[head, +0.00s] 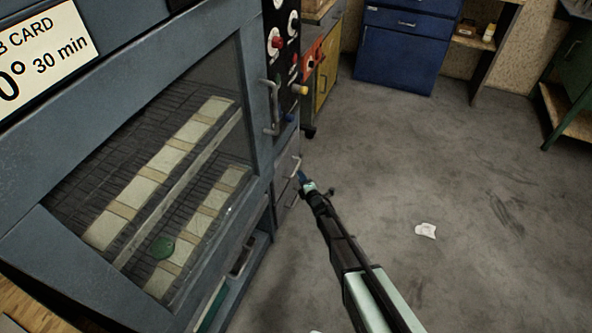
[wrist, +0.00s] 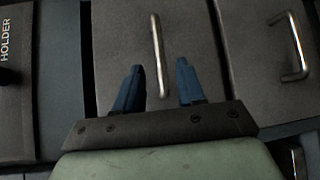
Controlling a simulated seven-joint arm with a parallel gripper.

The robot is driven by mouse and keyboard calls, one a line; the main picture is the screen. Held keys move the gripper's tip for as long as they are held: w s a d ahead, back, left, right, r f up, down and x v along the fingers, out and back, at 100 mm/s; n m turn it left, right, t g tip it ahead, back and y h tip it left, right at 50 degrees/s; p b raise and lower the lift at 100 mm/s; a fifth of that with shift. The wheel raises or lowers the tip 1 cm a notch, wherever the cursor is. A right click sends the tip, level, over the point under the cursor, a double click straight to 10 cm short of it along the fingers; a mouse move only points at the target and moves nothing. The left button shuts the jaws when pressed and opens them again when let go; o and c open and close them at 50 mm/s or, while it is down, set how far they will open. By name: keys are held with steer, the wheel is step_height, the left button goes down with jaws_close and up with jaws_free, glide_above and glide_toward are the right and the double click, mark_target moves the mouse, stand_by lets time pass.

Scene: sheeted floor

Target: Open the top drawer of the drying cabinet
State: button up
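The drying cabinet (head: 258,160) is a large blue-grey unit on the left of the head view, with a glass door and small grey drawers low on its right side. The top drawer (head: 285,166) has a thin metal bar handle and looks shut. In the wrist view its front (wrist: 115,40) fills the middle, and its handle (wrist: 157,50) runs up the picture. My gripper (head: 304,178) is close to the drawers. In the wrist view my gripper (wrist: 158,68) is open, with one blue finger on each side of the handle, apparently touching neither. How deep the handle sits between them is unclear.
A second drawer (wrist: 255,50) with its own handle (wrist: 296,45) lies right in the wrist view. The glass door's handle (head: 271,105) sticks out above the drawers. The floor (head: 420,170) to the right is mostly clear, with a white scrap (head: 426,230) on it.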

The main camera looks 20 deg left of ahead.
mark_target(296, 169)
steer(key=x, duration=0.7)
steer(key=shift+w+a, duration=0.1)
steer(key=shift+a, duration=0.05)
steer(key=shift+c, duration=0.5)
jaws_close()
